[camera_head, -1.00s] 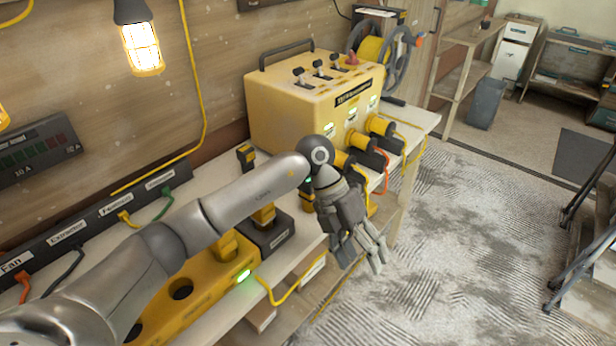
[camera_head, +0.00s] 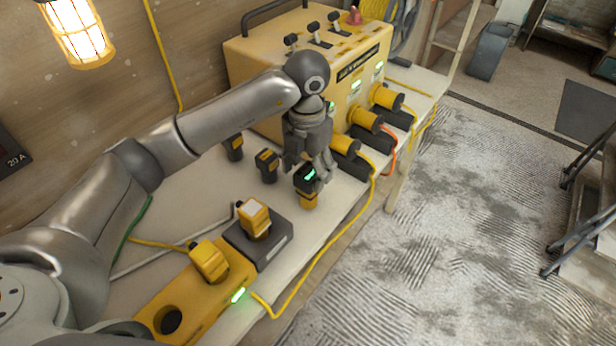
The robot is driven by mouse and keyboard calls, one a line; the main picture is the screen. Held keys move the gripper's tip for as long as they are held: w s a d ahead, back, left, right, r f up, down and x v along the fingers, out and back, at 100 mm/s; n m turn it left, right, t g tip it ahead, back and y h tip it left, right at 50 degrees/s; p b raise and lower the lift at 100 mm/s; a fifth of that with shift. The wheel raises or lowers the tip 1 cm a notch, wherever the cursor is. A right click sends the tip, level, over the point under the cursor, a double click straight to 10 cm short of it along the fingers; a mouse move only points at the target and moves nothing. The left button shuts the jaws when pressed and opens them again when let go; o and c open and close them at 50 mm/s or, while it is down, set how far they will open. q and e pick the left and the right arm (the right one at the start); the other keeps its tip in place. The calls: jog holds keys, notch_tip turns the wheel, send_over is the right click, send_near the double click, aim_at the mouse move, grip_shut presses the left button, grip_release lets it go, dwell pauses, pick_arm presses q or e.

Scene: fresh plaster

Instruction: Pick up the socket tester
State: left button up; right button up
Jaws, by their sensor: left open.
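The likely socket tester (camera_head: 307,196), a small black-and-yellow device with a lit green display, stands on the pale bench near its front edge. My left gripper (camera_head: 308,166) is open and points down right above it. Its fingers overlap the top of the device in the view, so I cannot tell whether they touch it. Two similar black-and-yellow plug-like pieces, one nearer (camera_head: 267,166) and one farther (camera_head: 234,147), stand to the left on the bench. My right gripper is not in view.
A yellow distribution box (camera_head: 300,50) with plugged-in yellow connectors (camera_head: 364,118) stands behind the gripper. A yellow socket strip (camera_head: 195,296) and a dark block (camera_head: 272,254), each holding a yellow plug, are at the front. A yellow cable (camera_head: 318,258) runs along the bench edge.

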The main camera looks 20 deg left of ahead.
pick_arm(q)
jog(key=shift+s+d+f, duration=0.1)
jog(key=shift+s+f, duration=0.1)
jog(key=shift+f, duration=0.85)
notch_tip(320, 180, down, 4)
jog(key=shift+d+f+p, duration=0.15)
jog(key=shift+p, duration=0.9)
jog(key=shift+f, duration=0.25)
jog(key=shift+w+f, duration=0.1)
jog(key=shift+c, duration=2.7)
jog(key=c, duration=0.5)
jog(key=shift+c, duration=0.8)
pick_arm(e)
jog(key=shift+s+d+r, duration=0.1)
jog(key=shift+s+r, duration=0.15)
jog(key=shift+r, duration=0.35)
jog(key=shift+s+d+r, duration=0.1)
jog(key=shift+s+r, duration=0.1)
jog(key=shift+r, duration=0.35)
